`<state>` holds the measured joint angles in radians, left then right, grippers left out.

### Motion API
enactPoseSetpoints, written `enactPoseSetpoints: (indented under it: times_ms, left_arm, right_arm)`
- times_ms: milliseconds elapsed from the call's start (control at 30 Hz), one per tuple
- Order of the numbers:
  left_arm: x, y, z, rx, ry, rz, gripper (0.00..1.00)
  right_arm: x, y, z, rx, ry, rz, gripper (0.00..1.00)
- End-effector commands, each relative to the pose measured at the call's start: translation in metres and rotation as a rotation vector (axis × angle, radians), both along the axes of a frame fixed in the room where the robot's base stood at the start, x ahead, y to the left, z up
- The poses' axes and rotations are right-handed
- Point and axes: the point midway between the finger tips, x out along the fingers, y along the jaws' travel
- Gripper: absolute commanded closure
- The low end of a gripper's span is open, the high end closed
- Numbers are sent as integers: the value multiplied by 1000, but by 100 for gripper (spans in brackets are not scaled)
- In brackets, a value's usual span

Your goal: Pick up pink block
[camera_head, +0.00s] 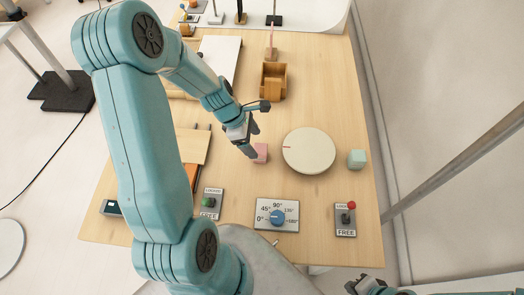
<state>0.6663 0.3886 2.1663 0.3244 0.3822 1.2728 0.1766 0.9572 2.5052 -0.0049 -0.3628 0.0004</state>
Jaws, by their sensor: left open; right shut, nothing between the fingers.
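The pink block (261,153) sits on the wooden table, just left of a round cream disc. My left arm reaches in from the left, and my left gripper (251,141) is open right beside the block, at its upper left. One finger overlaps the block's left edge in the picture; I cannot tell whether they touch. My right gripper (364,286) is at the bottom edge of the view, partly cut off, shut and empty, far from the block.
The round disc (309,151) lies close to the block's right, with a pale green block (356,159) beyond it. A wooden box (273,81) stands behind. A dial panel (277,214) and switch panels (345,219) line the front. Table (320,100) is clear behind the disc.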

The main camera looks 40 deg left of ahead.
Motion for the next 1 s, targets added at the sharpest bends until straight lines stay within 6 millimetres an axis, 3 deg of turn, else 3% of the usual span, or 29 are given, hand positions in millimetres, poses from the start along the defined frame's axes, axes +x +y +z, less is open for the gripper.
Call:
enactPoseSetpoints:
  times_ms: [100,333,533,867,1000]
  left_arm:
    - [5,-7,-19,-2,1,-1,22]
    - [12,-12,-36,-2,0,-2,22]
    - [23,-20,-68,-2,0,-2,22]
    - [26,-23,-75,1,-1,-1,22]
    - [27,-23,-75,0,0,-1,65]
  right_arm:
    - [0,0,-3,0,0,1,100]
    - [0,0,-4,0,0,1,100]
    - [0,0,-9,0,0,1,100]
    - [0,0,-10,0,0,1,100]
    - [0,0,-10,0,0,1,100]
